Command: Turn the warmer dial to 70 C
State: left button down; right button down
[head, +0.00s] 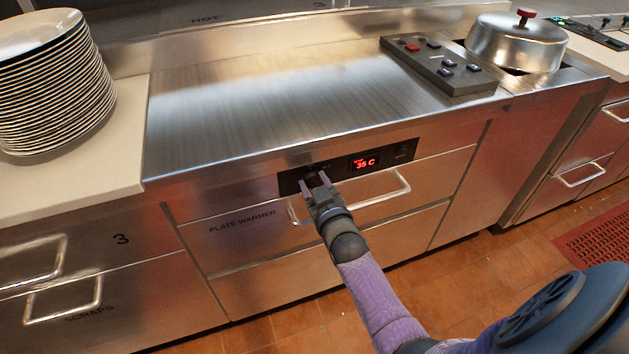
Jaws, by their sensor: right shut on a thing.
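The plate warmer's black control panel (334,172) runs along the front edge of the steel counter. Its red display (365,162) reads 35 C. My right gripper (314,183) is at the left part of the panel, with its two fingers around the warmer dial (314,178). It is shut on the dial, which is mostly hidden between the fingers. A small knob or button (402,152) sits at the panel's right end. My left gripper is not in view.
Drawer handles (380,193) stick out just below the panel. A plate stack (52,85) stands at left. A button box (440,65) and a domed lid (515,42) are at the right back. The steel countertop (270,95) is clear.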

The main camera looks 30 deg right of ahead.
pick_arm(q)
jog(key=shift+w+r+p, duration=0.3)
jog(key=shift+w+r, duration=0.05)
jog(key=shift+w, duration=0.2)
pick_arm(e)
jog(key=shift+d+m, duration=0.1)
jog(key=shift+m, duration=1.2)
jog(key=shift+s, duration=0.1)
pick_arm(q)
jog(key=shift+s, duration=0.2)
pick_arm(e)
jog(key=shift+f, duration=0.1)
jog(key=shift+c, duration=1)
grip_release()
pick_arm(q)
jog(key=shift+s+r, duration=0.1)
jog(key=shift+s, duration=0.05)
